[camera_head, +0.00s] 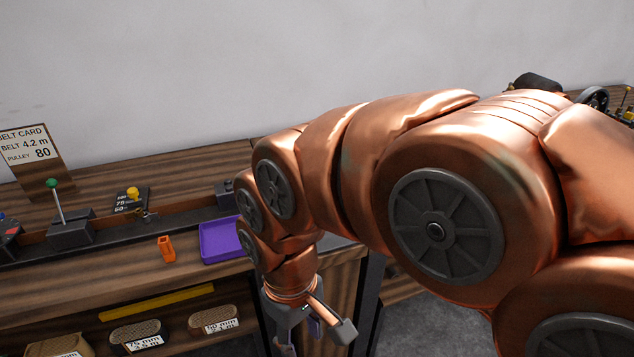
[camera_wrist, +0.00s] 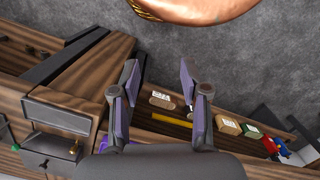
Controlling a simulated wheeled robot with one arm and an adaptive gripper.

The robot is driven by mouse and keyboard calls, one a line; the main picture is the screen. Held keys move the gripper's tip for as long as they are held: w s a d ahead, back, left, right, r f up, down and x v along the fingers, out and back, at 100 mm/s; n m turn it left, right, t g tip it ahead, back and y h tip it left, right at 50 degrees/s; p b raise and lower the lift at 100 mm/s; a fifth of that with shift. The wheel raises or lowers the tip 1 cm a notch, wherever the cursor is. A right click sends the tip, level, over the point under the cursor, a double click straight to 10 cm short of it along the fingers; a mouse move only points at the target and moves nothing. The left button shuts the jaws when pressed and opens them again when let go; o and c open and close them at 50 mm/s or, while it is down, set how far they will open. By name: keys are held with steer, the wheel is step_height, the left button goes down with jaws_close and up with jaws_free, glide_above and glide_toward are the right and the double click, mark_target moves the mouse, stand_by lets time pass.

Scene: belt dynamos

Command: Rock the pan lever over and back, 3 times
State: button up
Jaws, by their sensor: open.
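No lever in view is marked as the pan lever, so I cannot tell which it is. A lever with a green knob (camera_head: 53,184) stands on a dark block at the left of the wooden bench. A small yellow knob (camera_head: 133,193) sits at a number plate right of it. At the far right, behind my arm, a yellow-topped stick (camera_head: 628,94) shows beside a dark wheel. My gripper (camera_head: 312,335) hangs in front of the bench's right end, apart from these. In the wrist view, its fingers (camera_wrist: 158,78) are spread and nothing is between them.
A purple tray (camera_head: 222,256) and an orange holder (camera_head: 167,249) stand on the bench. Below is a shelf with labelled belt packs (camera_head: 138,335) and a yellow bar (camera_head: 157,302). A belt card (camera_head: 33,160) stands at the back left. My arm hides the middle right.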

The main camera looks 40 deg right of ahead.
steer(key=w+d+r+n+t+p, duration=0.1)
steer(key=w+d+r+n, duration=0.2)
steer(key=w, duration=0.4)
steer(key=w+d+r+n+t, duration=0.1)
steer(key=w+d+r+n, duration=0.1)
steer(key=w+d, duration=0.35)
steer(key=w+d+r+n+t+p, duration=0.1)
steer(key=w+d+r+n, duration=0.15)
steer(key=w, duration=0.65)
steer(key=w+d+f+n+h+p, duration=0.1)
steer(key=w+d+f+n, duration=0.15)
steer(key=d, duration=1.05)
steer(key=w+d+f+n, duration=0.1)
steer(key=w+d+f, duration=0.15)
steer(key=d, duration=1.05)
steer(key=shift+w+f+p, duration=0.2)
steer(key=shift+f+p, duration=0.2)
steer(key=shift+f, duration=0.9)
steer(key=shift+w+f+p, duration=0.2)
steer(key=shift+f+p, duration=0.25)
steer(key=shift+f, duration=0.8)
steer(key=shift+w+f+p, duration=0.2)
steer(key=shift+f+p, duration=0.2)
steer(key=shift+f, duration=0.9)
jaws_close()
